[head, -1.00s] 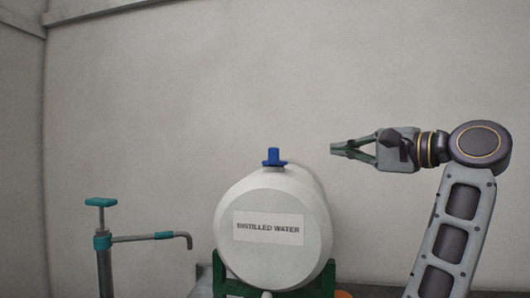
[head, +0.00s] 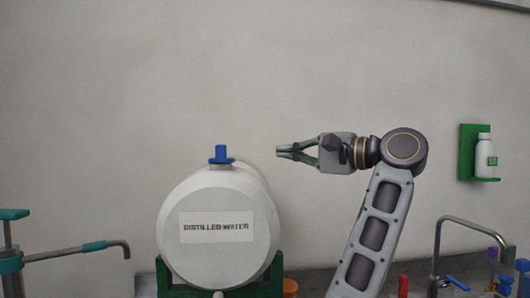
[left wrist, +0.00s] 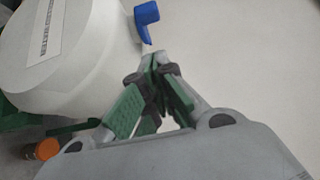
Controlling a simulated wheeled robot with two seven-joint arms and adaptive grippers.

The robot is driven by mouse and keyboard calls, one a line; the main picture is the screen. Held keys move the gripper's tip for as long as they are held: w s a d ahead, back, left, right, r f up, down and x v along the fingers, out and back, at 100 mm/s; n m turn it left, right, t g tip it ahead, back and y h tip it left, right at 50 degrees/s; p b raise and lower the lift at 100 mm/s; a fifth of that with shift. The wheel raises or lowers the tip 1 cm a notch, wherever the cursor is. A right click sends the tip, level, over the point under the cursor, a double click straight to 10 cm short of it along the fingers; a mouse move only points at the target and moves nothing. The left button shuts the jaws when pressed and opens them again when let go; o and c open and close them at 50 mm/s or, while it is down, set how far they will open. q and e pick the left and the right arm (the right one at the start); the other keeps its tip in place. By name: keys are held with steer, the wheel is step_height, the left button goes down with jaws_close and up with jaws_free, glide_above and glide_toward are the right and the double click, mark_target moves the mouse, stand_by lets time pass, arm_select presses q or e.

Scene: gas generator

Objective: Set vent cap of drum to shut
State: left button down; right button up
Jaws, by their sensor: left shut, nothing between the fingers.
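The white drum (head: 213,232), labelled DISTILLED WATER, lies on its side in a green cradle (head: 268,277). The blue vent cap (head: 221,155) stands upright on top of it. My left gripper (head: 281,152) is in the air to the right of the cap, at about its height, pointing left. Its fingers are shut with nothing between them, apart from the cap. In the left wrist view the cap (left wrist: 147,18) shows just beyond the fingertips (left wrist: 155,60), with the drum (left wrist: 70,65) at left. My right gripper is in neither view.
A teal-handled pump (head: 12,262) with a bent spout stands at left. A curved metal faucet (head: 465,222) and small coloured items are at lower right. A white bottle (head: 485,158) sits in a green wall holder (head: 467,150).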

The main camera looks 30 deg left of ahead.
mark_target(222, 153)
arm_select(q)
steer(key=a, duration=0.7)
steer(key=w+a, duration=0.1)
steer(key=a, duration=0.2)
steer(key=shift+a, duration=0.25)
steer(key=shift+s+a, duration=0.65)
steer(key=shift+a, duration=0.2)
steer(key=shift+s+a, duration=0.15)
steer(key=shift+a, duration=0.1)
steer(key=shift+s+a, duration=0.15)
steer(key=shift+a, duration=0.05)
steer(key=shift+s, duration=0.1)
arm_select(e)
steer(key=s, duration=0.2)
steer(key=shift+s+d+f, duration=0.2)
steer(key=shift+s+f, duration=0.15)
